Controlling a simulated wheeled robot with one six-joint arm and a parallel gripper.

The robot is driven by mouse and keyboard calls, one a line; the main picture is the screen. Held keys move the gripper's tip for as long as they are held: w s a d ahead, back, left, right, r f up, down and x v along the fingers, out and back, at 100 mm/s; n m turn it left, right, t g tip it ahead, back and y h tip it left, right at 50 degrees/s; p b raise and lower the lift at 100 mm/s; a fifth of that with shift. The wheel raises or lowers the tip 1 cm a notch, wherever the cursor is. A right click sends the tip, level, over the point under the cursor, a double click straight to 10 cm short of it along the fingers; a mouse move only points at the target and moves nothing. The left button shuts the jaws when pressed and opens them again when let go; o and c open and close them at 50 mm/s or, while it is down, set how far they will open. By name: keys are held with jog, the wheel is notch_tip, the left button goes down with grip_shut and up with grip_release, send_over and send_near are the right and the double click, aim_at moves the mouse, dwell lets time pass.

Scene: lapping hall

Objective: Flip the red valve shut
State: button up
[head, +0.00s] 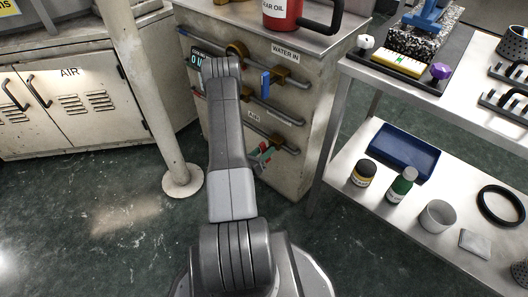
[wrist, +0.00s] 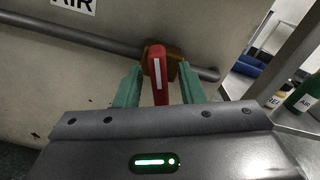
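The red valve handle (wrist: 158,72) has a white stripe and sits on a brass body (wrist: 174,62) on a grey horizontal pipe (wrist: 95,40). In the wrist view it points down across the pipe, toward me. My gripper (wrist: 158,86) is open, with one green finger on each side of the handle and a gap visible on both sides. In the head view a bit of the red handle (head: 269,152) shows low on the cabinet front beside my gripper (head: 261,154). My arm hides part of that area.
The cabinet front (head: 294,168) also carries a blue-handled valve (head: 266,83) on a higher pipe. A red oil can (head: 283,12) stands on top. At right is a metal bench (head: 341,150) with a blue tray (head: 403,152) and bottles on its lower shelf. A pale post (head: 146,95) stands left.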

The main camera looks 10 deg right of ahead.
jog(key=shift+c, duration=0.2)
grip_shut()
jog(key=shift+f+m+b, duration=0.1)
jog(key=shift+m+b, duration=0.5)
jog(key=shift+m, duration=0.5)
jog(key=m+b, duration=0.1)
jog(key=m, duration=0.1)
jog(key=shift+s+d+m, duration=0.1)
jog(key=shift+s+m, duration=0.05)
jog(key=shift+m, duration=0.25)
jog(key=shift+o, duration=0.2)
grip_release()
